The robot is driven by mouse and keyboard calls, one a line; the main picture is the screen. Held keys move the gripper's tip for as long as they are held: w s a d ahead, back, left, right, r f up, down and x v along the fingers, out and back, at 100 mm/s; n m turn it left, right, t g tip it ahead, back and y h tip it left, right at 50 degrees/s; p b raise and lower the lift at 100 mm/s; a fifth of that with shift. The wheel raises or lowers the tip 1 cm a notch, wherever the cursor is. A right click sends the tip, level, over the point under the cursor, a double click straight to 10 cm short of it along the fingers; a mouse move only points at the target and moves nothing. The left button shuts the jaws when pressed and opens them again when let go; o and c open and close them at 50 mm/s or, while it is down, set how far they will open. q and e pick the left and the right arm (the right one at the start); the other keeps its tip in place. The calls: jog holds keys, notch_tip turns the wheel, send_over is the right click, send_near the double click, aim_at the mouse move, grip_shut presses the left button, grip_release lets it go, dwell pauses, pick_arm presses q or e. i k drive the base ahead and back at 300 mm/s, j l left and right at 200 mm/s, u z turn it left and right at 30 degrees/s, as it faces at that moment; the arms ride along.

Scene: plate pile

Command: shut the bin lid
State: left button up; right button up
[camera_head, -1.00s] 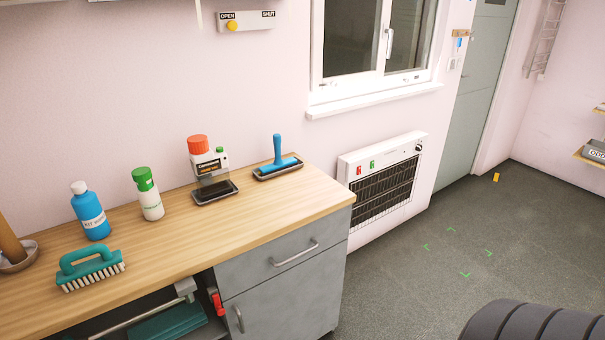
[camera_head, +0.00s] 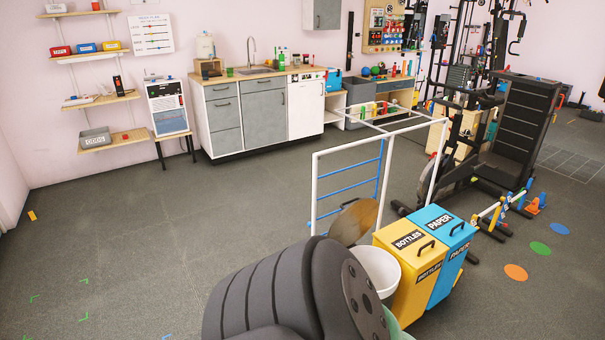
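A yellow bin labelled BOTTLES (camera_head: 416,285) stands in the lower right of the head view. A blue bin labelled PAPER (camera_head: 451,268) stands against its right side. Each has a flat top with a black handle, and both tops look shut. A white round open-topped container (camera_head: 378,266) stands left of the yellow bin, partly hidden by a dark ribbed shape in the foreground. A brown round disc (camera_head: 354,222) leans behind it; I cannot tell whether it is a lid. Neither of my grippers is in view.
A white frame with blue bars (camera_head: 316,195) stands behind the bins. Exercise equipment (camera_head: 520,130) fills the right. A counter with a sink (camera_head: 262,75) and wall shelves (camera_head: 104,97) line the back. Open grey floor (camera_head: 170,230) lies to the left.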

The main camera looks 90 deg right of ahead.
aim_at(355, 221)
jog(key=l+z, duration=0.15)
jog(key=z, duration=0.25)
jog(key=l+z, duration=0.15)
jog(key=z, duration=0.25)
jog(key=l+z, duration=0.15)
jog(key=z, duration=0.25)
jog(key=l+z, duration=0.15)
jog(key=z, duration=0.3)
jog(key=i+l+z, duration=0.1)
jog(key=z, duration=0.3)
jog(key=i+l+z, duration=0.75)
jog(key=i+j+z, duration=0.5)
jog(key=k+l, duration=0.15)
jog(key=k, duration=0.2)
jog(key=k+l+z, duration=0.1)
jog(key=k, duration=0.25)
